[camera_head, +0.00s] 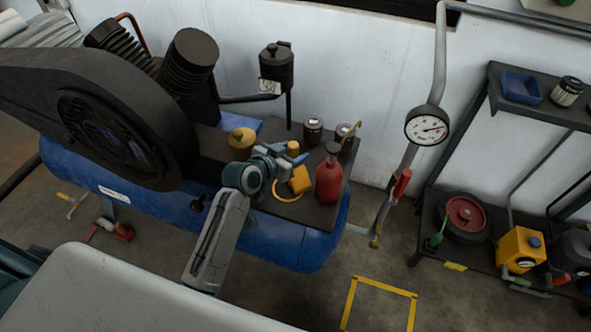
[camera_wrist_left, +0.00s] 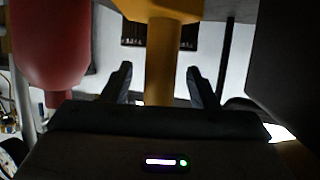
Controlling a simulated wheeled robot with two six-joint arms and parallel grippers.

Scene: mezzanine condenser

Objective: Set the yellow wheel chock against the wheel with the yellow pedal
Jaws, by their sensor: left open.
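The yellow wheel chock (camera_head: 300,181) appears to be the yellow block with an upright post on the dark top plate of the blue compressor tank. In the left wrist view, its yellow post (camera_wrist_left: 161,65) stands between the two open fingers of my left gripper (camera_wrist_left: 160,84), with gaps on both sides. In the head view my left gripper (camera_head: 288,163) is at the block and partly hides it. A small wheel with a red pedal (camera_head: 123,231) is on the floor below the tank. A small yellow part (camera_head: 63,196), perhaps the yellow pedal, shows farther left. My right gripper is out of view.
A red bottle (camera_head: 329,178) stands right of the chock and shows close by in the wrist view (camera_wrist_left: 48,45). A yellow knob-like can (camera_head: 241,138) and dark jars (camera_head: 313,130) are behind. A pressure gauge (camera_head: 427,125) hangs on a pipe. Yellow tape (camera_head: 384,287) marks clear floor.

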